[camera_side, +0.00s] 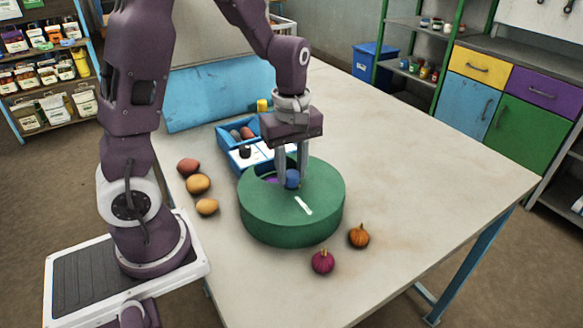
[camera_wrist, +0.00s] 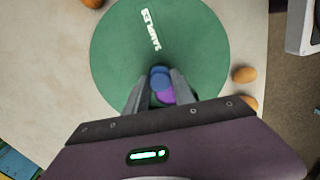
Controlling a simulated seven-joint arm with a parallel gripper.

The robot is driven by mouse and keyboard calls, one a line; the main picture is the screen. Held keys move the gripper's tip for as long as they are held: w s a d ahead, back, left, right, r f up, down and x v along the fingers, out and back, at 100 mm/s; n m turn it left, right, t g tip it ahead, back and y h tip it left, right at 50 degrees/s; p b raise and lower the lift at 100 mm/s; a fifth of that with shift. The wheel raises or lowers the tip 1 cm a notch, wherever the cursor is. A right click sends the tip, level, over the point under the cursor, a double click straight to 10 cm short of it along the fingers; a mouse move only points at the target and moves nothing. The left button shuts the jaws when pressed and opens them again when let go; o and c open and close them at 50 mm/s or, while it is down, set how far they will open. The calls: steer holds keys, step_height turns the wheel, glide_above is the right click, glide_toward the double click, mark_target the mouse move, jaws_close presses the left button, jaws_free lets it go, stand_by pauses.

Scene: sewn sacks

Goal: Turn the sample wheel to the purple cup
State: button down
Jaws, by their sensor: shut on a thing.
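The sample wheel (camera_side: 290,222) is a round green drum on the table, with a white mark on its top. In the wrist view the green top (camera_wrist: 120,60) carries white lettering. A blue knob (camera_side: 292,179) stands on the top near a notch at the back left. My gripper (camera_side: 291,182) points down from above and is shut on the blue knob (camera_wrist: 160,76). Something purple, apparently the purple cup (camera_side: 270,180), shows in the notch beside the knob. It also shows between my fingers in the wrist view (camera_wrist: 165,97), partly hidden by them.
A blue divided tray (camera_side: 226,140) with small items stands close behind the wheel. Several potato-like vegetables (camera_side: 198,183) lie to its left. A magenta onion (camera_side: 323,261) and an orange one (camera_side: 358,236) lie in front. The table's right side (camera_side: 430,150) is clear.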

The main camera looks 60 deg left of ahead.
steer(key=shift+w, duration=0.1)
steer(key=c, duration=1.1)
jaws_free()
steer(key=shift+o, duration=0.2)
step_height(320, 180, up, 7)
steer(key=shift+f, duration=0.1)
steer(key=shift+r, duration=0.2)
